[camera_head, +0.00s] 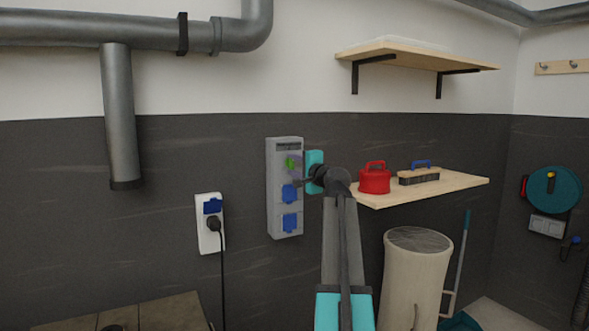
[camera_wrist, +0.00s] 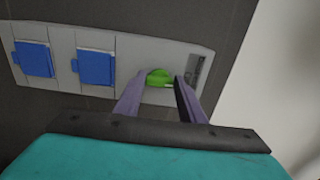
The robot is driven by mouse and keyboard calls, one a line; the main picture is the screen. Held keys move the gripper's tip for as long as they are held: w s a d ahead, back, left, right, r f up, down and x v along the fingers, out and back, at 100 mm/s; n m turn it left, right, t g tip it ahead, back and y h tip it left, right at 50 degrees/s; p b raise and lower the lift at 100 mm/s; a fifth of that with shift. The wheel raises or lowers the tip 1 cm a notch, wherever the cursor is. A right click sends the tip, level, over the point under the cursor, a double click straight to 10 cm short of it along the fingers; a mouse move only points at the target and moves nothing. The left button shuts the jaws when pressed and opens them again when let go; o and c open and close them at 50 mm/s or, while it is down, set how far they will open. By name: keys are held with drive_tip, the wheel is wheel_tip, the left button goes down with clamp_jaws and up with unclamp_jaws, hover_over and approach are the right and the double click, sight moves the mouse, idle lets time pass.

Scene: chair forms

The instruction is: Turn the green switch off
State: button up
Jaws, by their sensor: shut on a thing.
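The green switch (camera_head: 291,163) sits near the top of a grey wall box (camera_head: 273,205), above two blue socket covers. In the wrist view, the green switch (camera_wrist: 159,77) shows between the ends of my two fingers. My gripper (camera_head: 297,173) reaches the box from the right in the head view. In the wrist view, my gripper (camera_wrist: 160,86) is shut on the green switch, one finger on each side. The lower part of the switch is partly hidden, and its exact turn angle is hard to tell.
Blue socket covers (camera_wrist: 93,67) lie beside the switch on the box. A white socket (camera_head: 208,235) with a black plug is to the left. A pale bin (camera_head: 410,280) stands below.

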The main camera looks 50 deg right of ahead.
drive_tip(key=o, duration=1)
drive_tip(key=shift+o, duration=0.2)
drive_tip(key=shift+s, duration=0.1)
drive_tip(key=v, duration=1.3)
drive_tip(key=shift+s+b, duration=0.3)
drive_tip(key=shift+s, duration=0.05)
